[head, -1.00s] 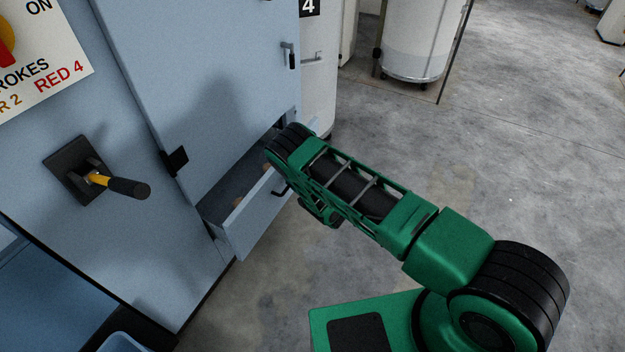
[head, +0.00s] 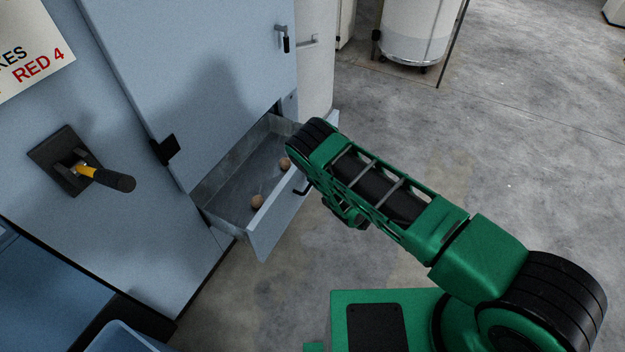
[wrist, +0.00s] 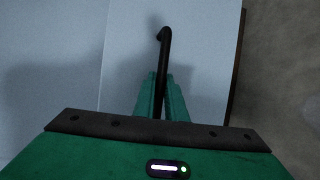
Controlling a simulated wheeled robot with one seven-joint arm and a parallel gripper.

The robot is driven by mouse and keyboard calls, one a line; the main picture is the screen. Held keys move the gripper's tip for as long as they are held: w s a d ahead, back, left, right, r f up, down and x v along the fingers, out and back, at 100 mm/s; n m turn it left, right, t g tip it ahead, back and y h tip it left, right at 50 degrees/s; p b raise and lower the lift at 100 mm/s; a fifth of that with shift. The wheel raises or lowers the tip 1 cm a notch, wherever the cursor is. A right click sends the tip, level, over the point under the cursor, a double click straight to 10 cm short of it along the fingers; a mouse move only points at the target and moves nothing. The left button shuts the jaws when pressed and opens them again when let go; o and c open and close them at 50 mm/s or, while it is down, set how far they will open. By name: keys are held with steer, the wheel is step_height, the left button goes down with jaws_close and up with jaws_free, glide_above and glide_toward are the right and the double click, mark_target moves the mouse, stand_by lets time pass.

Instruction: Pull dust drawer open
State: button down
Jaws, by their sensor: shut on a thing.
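The dust drawer (head: 278,222) is a pale blue box low in the blue machine cabinet. It stands well out of its opening, and its grey inside shows. Two small brown balls lie in it, one near the front left (head: 257,201) and one farther right (head: 285,163). In the wrist view the black bar handle (wrist: 164,50) runs down between the two green fingers of my gripper (wrist: 162,95), which is shut on it. In the head view my green arm hides the right part of the drawer front and most of the gripper.
A yellow and black lever (head: 105,178) sticks out of the cabinet at left. A black latch (head: 167,149) sits on the cabinet door above the drawer. A white drum (head: 422,28) stands at the back. The grey concrete floor to the right is clear.

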steer(key=shift+w+d+f, duration=0.1)
steer(key=shift+w+d, duration=0.15)
steer(key=shift+d, duration=0.1)
steer(key=c, duration=2.1)
jaws_free()
steer(key=shift+a, duration=0.2)
steer(key=v, duration=1)
steer(key=shift+s+d, duration=0.25)
steer(key=shift+s, duration=0.1)
